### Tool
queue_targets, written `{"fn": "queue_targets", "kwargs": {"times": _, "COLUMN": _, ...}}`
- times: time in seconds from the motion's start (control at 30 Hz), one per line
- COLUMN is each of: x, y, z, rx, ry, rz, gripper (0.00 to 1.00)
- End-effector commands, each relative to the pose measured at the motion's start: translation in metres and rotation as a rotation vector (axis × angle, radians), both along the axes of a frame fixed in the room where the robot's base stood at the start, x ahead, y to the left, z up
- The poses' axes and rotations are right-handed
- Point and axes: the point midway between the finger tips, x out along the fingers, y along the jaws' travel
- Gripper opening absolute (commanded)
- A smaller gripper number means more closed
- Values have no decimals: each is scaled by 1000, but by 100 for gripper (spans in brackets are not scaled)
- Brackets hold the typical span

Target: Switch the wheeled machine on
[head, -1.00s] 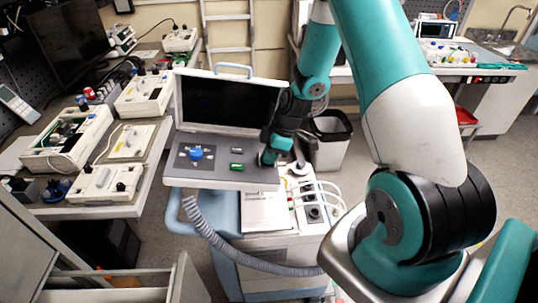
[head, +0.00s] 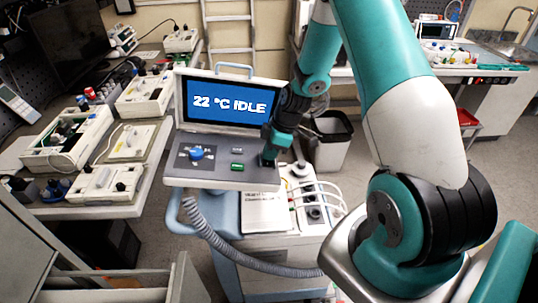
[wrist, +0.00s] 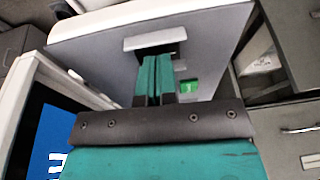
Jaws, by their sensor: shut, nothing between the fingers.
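The wheeled machine (head: 215,176) stands in the middle of the head view. Its blue screen (head: 232,103) is lit and reads "22 °C IDLE". The grey sloping panel carries a blue knob (head: 196,153), a small grey button (head: 237,151) and a green button (head: 237,167). My gripper (head: 268,160) is shut and empty at the panel's right end. In the wrist view its closed fingers (wrist: 153,60) reach to a pale grey block (wrist: 155,38) on the panel; whether they touch it I cannot tell. The green button (wrist: 189,86) lies beside the fingers.
A ribbed grey hose (head: 245,258) hangs from the machine's front. A bench (head: 150,180) with several devices stands at left. A bin (head: 330,140) stands behind at right. An open drawer (head: 110,280) is at the front left. Grey floor is free left of the machine.

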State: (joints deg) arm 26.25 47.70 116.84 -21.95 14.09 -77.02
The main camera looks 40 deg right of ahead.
Motion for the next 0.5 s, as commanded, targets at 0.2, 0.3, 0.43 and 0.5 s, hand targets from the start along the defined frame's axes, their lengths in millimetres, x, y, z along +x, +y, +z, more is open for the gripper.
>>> {"fn": "queue_targets", "kwargs": {"times": 0.2, "x": 0, "y": 0, "z": 0, "rx": 1, "ry": 1, "rz": -1, "gripper": 0}}
{"fn": "queue_targets", "kwargs": {"times": 0.3, "x": 0, "y": 0, "z": 4, "rx": 1, "ry": 1, "rz": 0, "gripper": 0}}
{"fn": "queue_targets", "kwargs": {"times": 0.43, "x": -1, "y": 1, "z": 22, "rx": 0, "ry": -1, "rz": 4, "gripper": 0}}
{"fn": "queue_targets", "kwargs": {"times": 0.5, "x": -2, "y": 2, "z": 37, "rx": 0, "ry": -1, "rz": 7, "gripper": 0}}
